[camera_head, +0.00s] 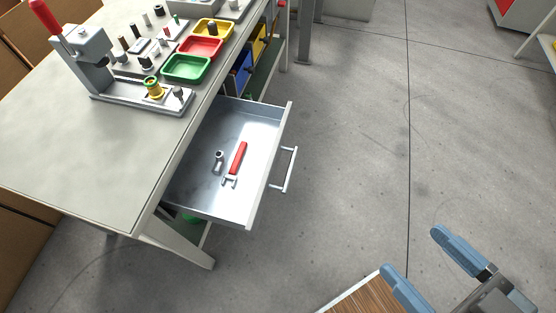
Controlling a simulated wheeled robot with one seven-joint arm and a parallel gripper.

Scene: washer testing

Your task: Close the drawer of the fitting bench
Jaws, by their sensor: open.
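The fitting bench (70,165) stands at the left with a pale grey top. Its drawer (203,199) is pulled out to the right from under the bench edge. The drawer has metal walls and a bar handle (290,170) on its front. A red-handled tool (238,158) and a small grey metal part (218,160) lie inside it. My gripper (418,257) is at the bottom right, with two blue fingers spread apart and nothing between them. It is well clear of the drawer handle, to its right and nearer the bottom of the picture.
A press with a red handle (85,55) and green, red and yellow trays (186,67) stand on the bench. A wooden-topped surface (365,298) shows at the bottom edge, by my gripper. The grey floor (360,130) between drawer and gripper is clear.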

